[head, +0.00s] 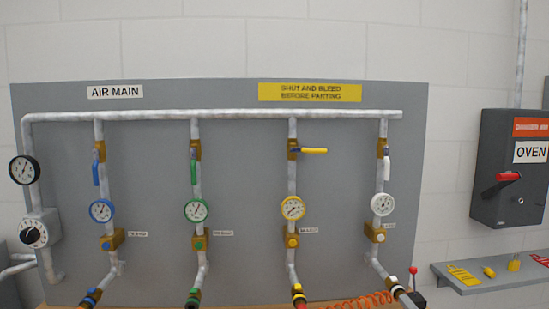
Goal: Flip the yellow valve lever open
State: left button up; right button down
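The yellow valve lever (314,151) sticks out level to the right from a brass valve (292,149), across its upright pipe (292,180). Below it on the same pipe is a yellow-rimmed gauge (292,208), then a brass block with a yellow knob (292,241). The gauge's reading is too small to tell. Neither of my grippers shows in the head view.
Blue (95,172), green (193,172) and white (387,167) levers hang down along neighbouring pipes. A grey oven box (510,170) with a red handle and a shelf (490,278) stand at right. An orange coiled hose (362,300) lies below. The space before the yellow lever looks clear.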

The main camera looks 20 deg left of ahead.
aim_at(316, 151)
jog(key=i+j+u, duration=0.2)
jog(key=k+l+z, duration=0.1)
jog(key=z, duration=0.25)
jog(key=k+l+z, duration=0.2)
jog(key=z, duration=0.15)
jog(key=k+l+z, duration=0.2)
jog(key=z, duration=0.15)
